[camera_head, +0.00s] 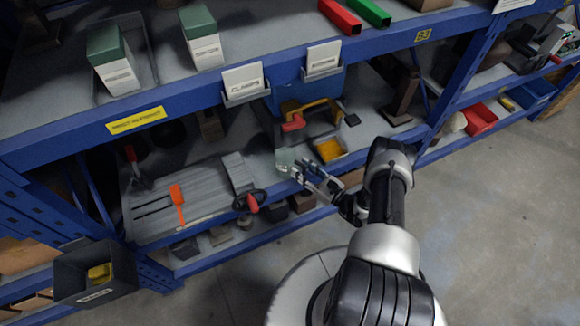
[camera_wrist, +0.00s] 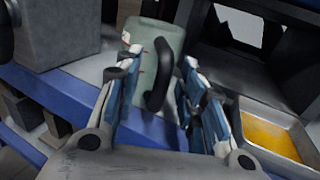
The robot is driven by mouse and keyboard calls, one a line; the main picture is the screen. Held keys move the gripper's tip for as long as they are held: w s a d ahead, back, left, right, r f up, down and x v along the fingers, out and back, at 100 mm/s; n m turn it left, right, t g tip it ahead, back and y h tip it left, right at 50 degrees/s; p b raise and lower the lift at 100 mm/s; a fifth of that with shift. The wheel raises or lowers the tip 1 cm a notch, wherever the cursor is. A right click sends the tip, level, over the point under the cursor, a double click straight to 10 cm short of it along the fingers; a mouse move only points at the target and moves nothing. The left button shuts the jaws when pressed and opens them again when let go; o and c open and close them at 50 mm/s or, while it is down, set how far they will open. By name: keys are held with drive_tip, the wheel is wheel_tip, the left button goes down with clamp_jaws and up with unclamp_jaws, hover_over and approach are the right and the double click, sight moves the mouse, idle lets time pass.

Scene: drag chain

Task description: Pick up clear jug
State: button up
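The clear jug (camera_wrist: 146,40) is a pale greenish, see-through vessel with a dark handle, standing on the shelf in the wrist view. In the head view the jug (camera_head: 285,158) is small, on the middle shelf just beyond my fingertips. My gripper (camera_head: 305,172) reaches in over the shelf's front edge. In the wrist view my gripper (camera_wrist: 161,66) is open, its blue-padded fingers apart, with the jug's handle showing in the gap between them. The left finger covers part of the jug. I cannot tell whether a finger touches it.
A metal tray with yellow contents (camera_wrist: 270,138) stands close to the right finger; it also shows in the head view (camera_head: 330,150). A grey block (camera_wrist: 58,38) stands left of the jug. The blue shelf edge (camera_wrist: 60,88) runs below my fingers. An upper shelf (camera_head: 270,72) lies overhead.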

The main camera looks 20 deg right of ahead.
drive_tip(key=shift+c, duration=0.4)
clamp_jaws()
